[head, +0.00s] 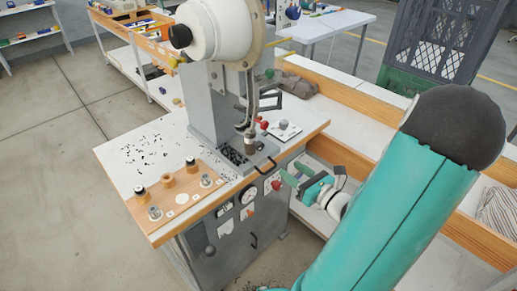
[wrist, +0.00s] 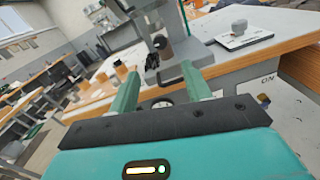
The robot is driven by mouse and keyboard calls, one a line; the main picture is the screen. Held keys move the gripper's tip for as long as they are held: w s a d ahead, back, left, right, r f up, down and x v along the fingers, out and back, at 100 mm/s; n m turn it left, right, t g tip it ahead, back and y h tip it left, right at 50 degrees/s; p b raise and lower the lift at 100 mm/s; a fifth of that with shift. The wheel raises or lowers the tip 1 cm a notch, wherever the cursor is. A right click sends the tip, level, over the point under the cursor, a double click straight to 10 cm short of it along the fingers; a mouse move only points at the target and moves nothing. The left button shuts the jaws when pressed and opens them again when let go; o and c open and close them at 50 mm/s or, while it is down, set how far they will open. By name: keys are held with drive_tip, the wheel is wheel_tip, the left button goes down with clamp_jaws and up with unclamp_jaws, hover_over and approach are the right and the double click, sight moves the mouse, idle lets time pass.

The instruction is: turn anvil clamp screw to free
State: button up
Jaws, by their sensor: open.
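The eyelet press (head: 205,100) stands on a white-topped bench. Its anvil (head: 249,143) rises from a grey base, and it also shows in the wrist view (wrist: 163,47). My gripper (head: 297,173) is in front of the bench edge, below and right of the anvil. In the wrist view its two green fingers (wrist: 157,82) are spread and empty, pointing toward the press base. I see no contact with the screw.
A wooden rack with black-topped and metal pieces (head: 173,192) lies at the bench's front left. A small white plate with a grey knob (head: 283,128) sits right of the anvil. Black scraps litter the top. Gauges and labels (head: 248,195) line the cabinet front.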

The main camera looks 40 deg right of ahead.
sight(261, 147)
drive_tip(key=w, duration=1.3)
drive_tip(key=shift+w, duration=0.15)
drive_tip(key=shift+c, duration=0.4)
drive_tip(key=c, duration=0.9)
